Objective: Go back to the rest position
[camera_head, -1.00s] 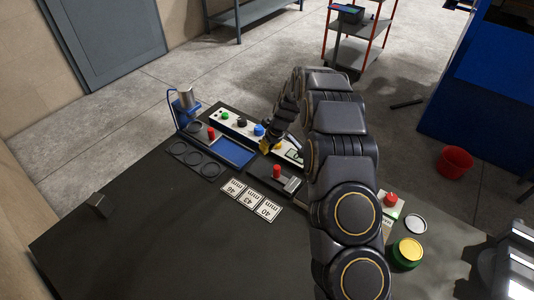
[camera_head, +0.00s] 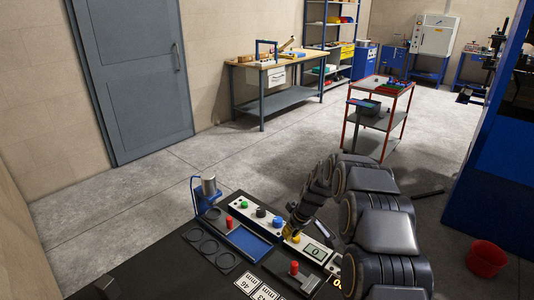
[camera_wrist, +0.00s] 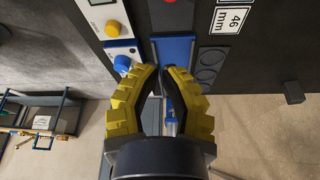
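My gripper (camera_wrist: 159,70) has yellow and black fingers in the wrist view. Its fingertips are close, with a narrow gap between them and nothing seen held. In the head view my gripper (camera_head: 290,232) is over the control panel, near the blue knob, partly hidden by my arm. The white control panel (camera_head: 262,222) carries a green button, a black knob, a blue knob (camera_head: 278,222) and a display (camera_head: 316,251). The blue knob also shows in the wrist view (camera_wrist: 122,63), left of the fingertips.
The dark table (camera_head: 150,272) holds a blue tray (camera_head: 248,242), a ring plate (camera_head: 208,243), number cards (camera_head: 248,283) and a metal cup (camera_head: 209,187) in a blue stand. A red bucket (camera_head: 487,258) stands on the floor at right. A red-framed cart (camera_head: 380,120) stands behind.

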